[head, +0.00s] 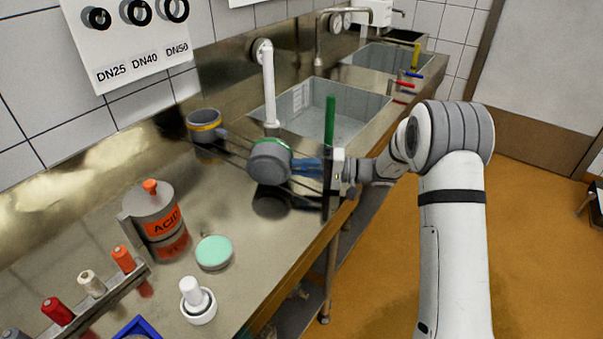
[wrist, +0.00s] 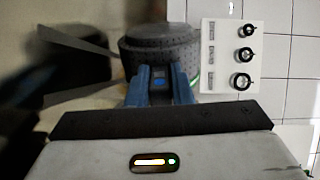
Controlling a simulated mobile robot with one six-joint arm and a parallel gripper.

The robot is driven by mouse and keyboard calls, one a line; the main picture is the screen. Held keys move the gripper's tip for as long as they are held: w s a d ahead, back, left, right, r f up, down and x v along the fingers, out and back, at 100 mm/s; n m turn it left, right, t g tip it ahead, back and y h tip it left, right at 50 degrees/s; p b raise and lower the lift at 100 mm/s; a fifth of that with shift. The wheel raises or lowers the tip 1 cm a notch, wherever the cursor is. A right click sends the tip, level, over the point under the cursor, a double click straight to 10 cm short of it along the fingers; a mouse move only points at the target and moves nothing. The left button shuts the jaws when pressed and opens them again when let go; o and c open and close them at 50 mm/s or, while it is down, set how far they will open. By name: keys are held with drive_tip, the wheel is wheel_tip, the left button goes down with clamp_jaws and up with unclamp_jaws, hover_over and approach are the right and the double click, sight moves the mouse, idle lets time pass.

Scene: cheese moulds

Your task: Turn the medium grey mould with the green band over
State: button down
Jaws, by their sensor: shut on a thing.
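The grey mould with the green band (head: 266,163) is in my gripper (head: 298,167), held above the steel counter with a dark reflection below it. In the head view it looks tilted onto its side, with the green band toward the upper right. In the wrist view the grey perforated mould (wrist: 160,42) stands beyond the blue fingers of my gripper (wrist: 161,78), which are shut on it. A thin green strip shows beside the right finger. The fingers hide part of its wall.
A grey mould with a yellow band (head: 204,127) stands behind, near the wall. An acid can (head: 150,212), a mint-topped round dish (head: 214,252) and a white mortar (head: 198,304) stand nearer. A green upright handle (head: 330,122) rises beside my gripper. Sinks (head: 318,115) lie beyond.

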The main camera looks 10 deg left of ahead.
drive_tip(key=n+b, duration=0.1)
drive_tip(key=n, duration=0.2)
drive_tip(key=shift+f+n+b, duration=0.1)
drive_tip(key=shift+n+b, duration=0.3)
drive_tip(key=shift+b, duration=0.3)
drive_tip(key=n+b, duration=0.4)
drive_tip(key=b, duration=0.7)
drive_tip(key=shift+w+f, duration=0.1)
drive_tip(key=shift+n+b, duration=0.4)
drive_tip(key=shift+b, duration=0.6)
